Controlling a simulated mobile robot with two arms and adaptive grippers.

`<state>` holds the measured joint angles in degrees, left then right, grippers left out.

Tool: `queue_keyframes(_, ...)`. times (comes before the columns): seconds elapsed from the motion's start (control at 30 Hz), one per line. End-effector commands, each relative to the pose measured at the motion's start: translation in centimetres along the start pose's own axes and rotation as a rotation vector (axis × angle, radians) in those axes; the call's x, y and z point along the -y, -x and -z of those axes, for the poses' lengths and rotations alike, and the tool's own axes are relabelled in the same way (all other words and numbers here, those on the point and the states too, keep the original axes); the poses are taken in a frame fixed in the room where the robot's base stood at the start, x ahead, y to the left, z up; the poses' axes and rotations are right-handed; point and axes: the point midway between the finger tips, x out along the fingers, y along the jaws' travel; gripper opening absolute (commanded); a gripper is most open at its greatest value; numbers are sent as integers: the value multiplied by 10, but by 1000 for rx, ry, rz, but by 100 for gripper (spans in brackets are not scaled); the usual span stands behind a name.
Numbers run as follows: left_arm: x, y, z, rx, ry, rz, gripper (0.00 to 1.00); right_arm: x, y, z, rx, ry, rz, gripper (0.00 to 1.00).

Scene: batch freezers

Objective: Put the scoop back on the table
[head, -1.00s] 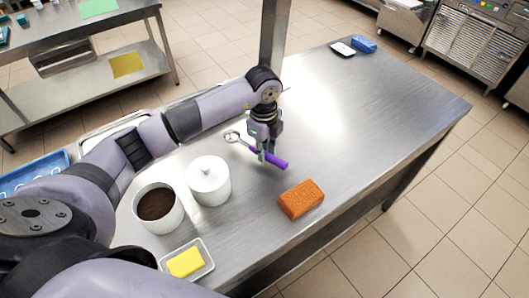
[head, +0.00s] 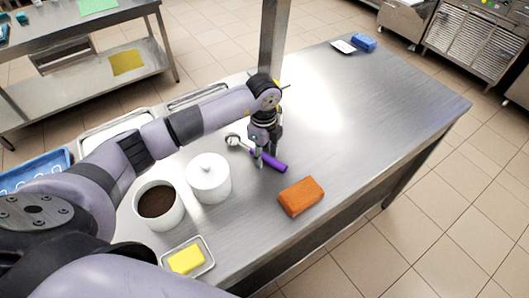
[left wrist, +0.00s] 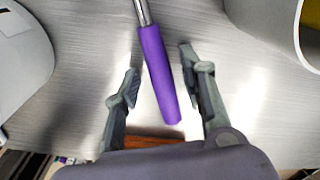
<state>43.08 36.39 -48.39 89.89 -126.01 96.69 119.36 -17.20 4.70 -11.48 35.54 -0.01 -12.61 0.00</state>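The scoop with a purple handle (head: 273,161) and a metal head (head: 233,140) lies on the steel table (head: 360,125), beyond the white lidded jar. My left gripper (head: 266,160) is over the handle. In the left wrist view the purple handle (left wrist: 160,75) lies between the two spread fingers (left wrist: 160,82), with a gap on each side. The left gripper is open and holds nothing. The scoop's head is outside the left wrist view. My right gripper is not in view.
The white lidded jar (head: 208,180) and a white container of dark brown contents (head: 157,203) stand close by. An orange-brown block (head: 301,196) lies right of the scoop. A small tray (head: 205,267) holds a yellow block (head: 186,259). The table's right part is mostly clear.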

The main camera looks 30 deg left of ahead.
Motion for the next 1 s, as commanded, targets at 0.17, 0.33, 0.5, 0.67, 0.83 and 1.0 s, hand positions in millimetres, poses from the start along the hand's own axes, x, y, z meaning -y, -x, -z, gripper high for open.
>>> queue_keyframes(0.17, 0, 1, 0, 0, 0, 0, 38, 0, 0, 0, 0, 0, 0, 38)
queue_keyframes(0.33, 1, 12, 0, 0, -1, 4, 38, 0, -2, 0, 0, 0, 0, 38)
queue_keyframes(0.5, 2, 44, 0, 0, -1, 8, 38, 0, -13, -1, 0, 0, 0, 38)
queue_keyframes(0.67, 2, 80, 0, 0, -1, 7, 38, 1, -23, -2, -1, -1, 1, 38)
queue_keyframes(0.83, 1, 108, 0, 0, 0, 3, 38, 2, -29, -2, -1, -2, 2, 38)
queue_keyframes(1.0, 0, 122, 0, 0, 0, 1, 38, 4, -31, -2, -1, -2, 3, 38)
